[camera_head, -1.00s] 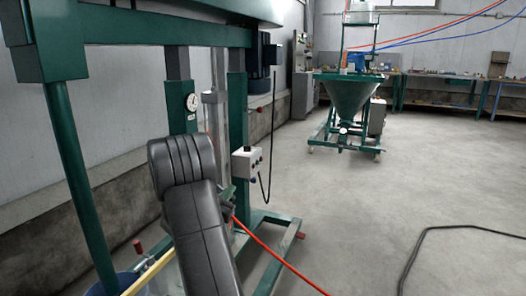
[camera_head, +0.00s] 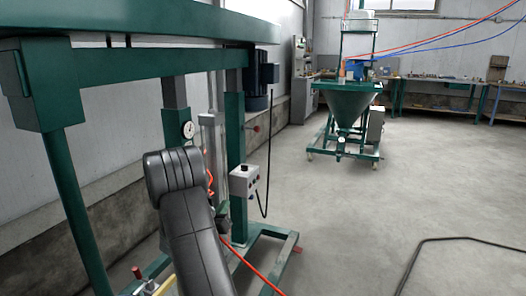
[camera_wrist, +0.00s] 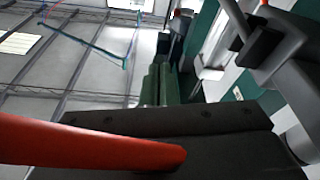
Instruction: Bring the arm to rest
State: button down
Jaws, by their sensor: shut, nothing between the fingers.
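My black arm (camera_head: 190,235) rises from the bottom of the head view, bent at a rounded joint, in front of the green machine frame (camera_head: 234,140). A small dark part (camera_head: 224,222) that looks like my gripper end shows just right of the arm, mostly hidden. In the wrist view a dark block with screws (camera_wrist: 175,122) crosses the lower middle. The fingertips are not clear, and I see nothing held. A thick orange-red tube (camera_wrist: 90,145) lies across the foreground, very close to the camera.
A grey control box (camera_head: 244,180) hangs on the frame. A red hose (camera_head: 255,268) runs from beside my arm along the floor. A green hopper on a wheeled stand (camera_head: 345,105) is farther back. A black cable (camera_head: 425,250) lies at right; the floor between is clear.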

jog(key=a+r+n+p, duration=0.1)
jog(key=n+p, duration=0.1)
jog(key=p, duration=0.1)
jog(key=a+r+n+y+p, duration=0.1)
jog(key=r+p, duration=0.1)
jog(key=a+r+n+y+p, duration=0.1)
jog(key=n+p, duration=0.1)
jog(key=p, duration=0.1)
jog(key=shift+w+r+n+p, duration=0.15)
jog(key=shift+w+n+p, duration=0.1)
jog(key=shift+n+p, duration=0.1)
dwell(0.4)
